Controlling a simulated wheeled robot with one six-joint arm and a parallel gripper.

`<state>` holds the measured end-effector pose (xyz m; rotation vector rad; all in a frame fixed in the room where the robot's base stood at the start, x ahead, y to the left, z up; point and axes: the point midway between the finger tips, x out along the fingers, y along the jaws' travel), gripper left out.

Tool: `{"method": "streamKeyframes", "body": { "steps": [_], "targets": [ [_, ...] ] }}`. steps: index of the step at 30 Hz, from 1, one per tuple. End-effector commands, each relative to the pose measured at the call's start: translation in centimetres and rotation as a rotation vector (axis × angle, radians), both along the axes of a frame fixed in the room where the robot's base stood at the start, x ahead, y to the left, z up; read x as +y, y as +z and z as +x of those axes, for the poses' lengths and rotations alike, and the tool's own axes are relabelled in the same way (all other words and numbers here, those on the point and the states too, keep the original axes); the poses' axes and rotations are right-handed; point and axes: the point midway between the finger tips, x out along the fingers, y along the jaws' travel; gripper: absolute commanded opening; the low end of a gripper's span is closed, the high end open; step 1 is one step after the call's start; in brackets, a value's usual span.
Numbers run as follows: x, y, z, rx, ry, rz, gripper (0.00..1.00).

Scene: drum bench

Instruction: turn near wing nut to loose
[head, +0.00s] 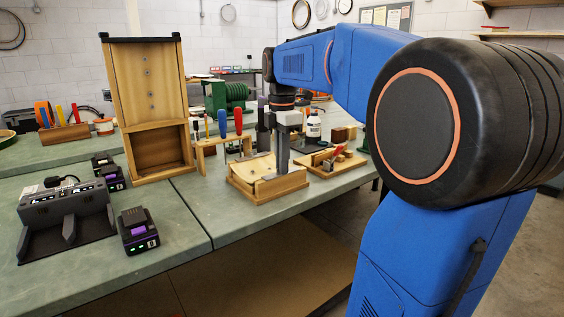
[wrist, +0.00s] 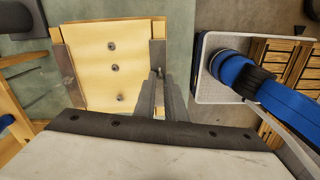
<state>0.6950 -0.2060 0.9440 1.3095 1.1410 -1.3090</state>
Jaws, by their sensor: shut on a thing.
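A low wooden frame (head: 262,190) with a cream panel stands near the front edge of the green bench. In the wrist view the panel (wrist: 95,85) shows several dark round fastener heads, with dark metal strips along its left and right sides. My gripper (head: 283,172) points straight down at the near right side of this frame. In the wrist view my gripper (wrist: 158,78) has its fingers close together at the end of the right strip, shut on the near wing nut. The fingers hide the nut almost fully, and its turn angle cannot be seen.
A wooden tray with small parts (head: 332,162) stands just right of the frame. A tool rack (head: 220,140) with upright handles stands behind it, and a tall wooden case (head: 150,90) at the left. A charger (head: 65,215) and a battery (head: 138,230) lie at the front left.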

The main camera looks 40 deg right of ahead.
Motion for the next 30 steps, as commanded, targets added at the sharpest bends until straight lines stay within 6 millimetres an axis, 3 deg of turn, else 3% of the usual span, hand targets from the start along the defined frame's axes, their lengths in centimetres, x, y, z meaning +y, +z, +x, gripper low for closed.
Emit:
{"method": "streamKeyframes", "body": {
  "steps": [23,24,25,30],
  "targets": [
    [-0.05,0.00,0.03,-0.001,-0.001,-0.001,0.00],
    [-0.05,0.00,0.03,-0.001,-0.001,-0.001,0.20],
    [-0.05,0.00,0.03,-0.001,-0.001,-0.001,0.27],
    [-0.03,-0.01,0.02,0.000,-0.001,-0.001,0.29]
  ]
}}
